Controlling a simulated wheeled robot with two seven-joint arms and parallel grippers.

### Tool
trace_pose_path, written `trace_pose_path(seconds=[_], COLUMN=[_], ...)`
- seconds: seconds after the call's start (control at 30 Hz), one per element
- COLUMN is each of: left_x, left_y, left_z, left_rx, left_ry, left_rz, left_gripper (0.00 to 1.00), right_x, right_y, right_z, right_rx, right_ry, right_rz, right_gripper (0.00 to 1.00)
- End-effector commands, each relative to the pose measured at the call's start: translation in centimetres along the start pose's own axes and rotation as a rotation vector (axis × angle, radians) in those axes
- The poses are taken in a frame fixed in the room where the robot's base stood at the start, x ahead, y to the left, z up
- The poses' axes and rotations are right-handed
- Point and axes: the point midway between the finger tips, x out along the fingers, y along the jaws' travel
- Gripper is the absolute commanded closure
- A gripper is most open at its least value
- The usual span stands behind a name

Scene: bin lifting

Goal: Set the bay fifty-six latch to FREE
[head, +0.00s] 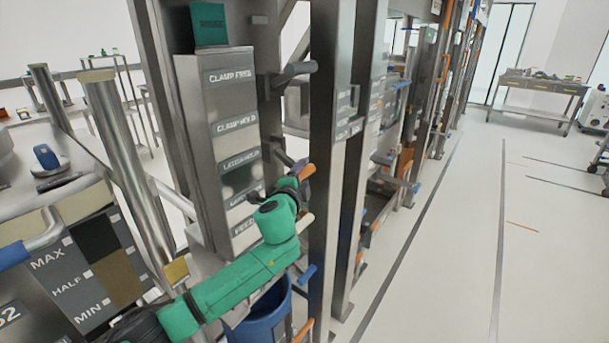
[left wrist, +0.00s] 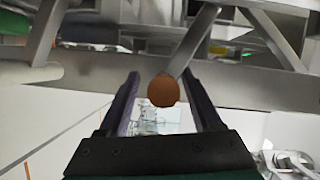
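A tall grey panel (head: 216,110) in the head view carries a column of labels, with CLAMP FREE at the top, CLAMP HOLD below and a LATCH HOLD label (head: 240,160) lower down. The lowest labels are partly hidden or hard to read. My left gripper (head: 300,168) is at the panel's right side, close to an orange handle end (head: 308,172). In the left wrist view my left gripper (left wrist: 161,78) is open, its two dark fingers apart. A round orange-brown knob (left wrist: 163,91) on a grey lever shows between them, with gaps on both sides. My right gripper is not in view.
A metal upright (head: 326,120) stands just right of my left gripper. A blue bin (head: 262,312) is below my forearm. A MAX/HALF/MIN board (head: 85,262) is at lower left. The floor aisle (head: 480,230) at right is clear.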

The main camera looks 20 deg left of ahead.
Motion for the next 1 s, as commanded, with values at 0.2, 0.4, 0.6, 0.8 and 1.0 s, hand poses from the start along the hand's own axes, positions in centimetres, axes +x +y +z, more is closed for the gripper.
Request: trace_pose_path(seconds=[0.2,0.4,0.6,0.8,1.0], left_x=[-0.1,-1.4,-4.9,-9.5,-13.7], left_y=[-0.2,-0.2,0.0,0.1,0.1], left_z=[-0.2,-0.1,-0.1,0.0,0.1], left_rx=[0.001,0.001,0.001,0.002,0.0], left_ry=[0.004,0.006,0.006,0.006,0.003], left_rz=[-0.004,-0.005,-0.004,-0.002,-0.002], left_gripper=[0.35,0.35,0.35,0.35,0.35], right_x=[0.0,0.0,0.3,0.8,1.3], right_y=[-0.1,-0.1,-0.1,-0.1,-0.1], right_z=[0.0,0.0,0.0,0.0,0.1], right_rx=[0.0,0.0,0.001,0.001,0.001], right_ry=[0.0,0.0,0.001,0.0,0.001], right_rz=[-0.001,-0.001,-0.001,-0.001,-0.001], right_gripper=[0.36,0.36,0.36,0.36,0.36])
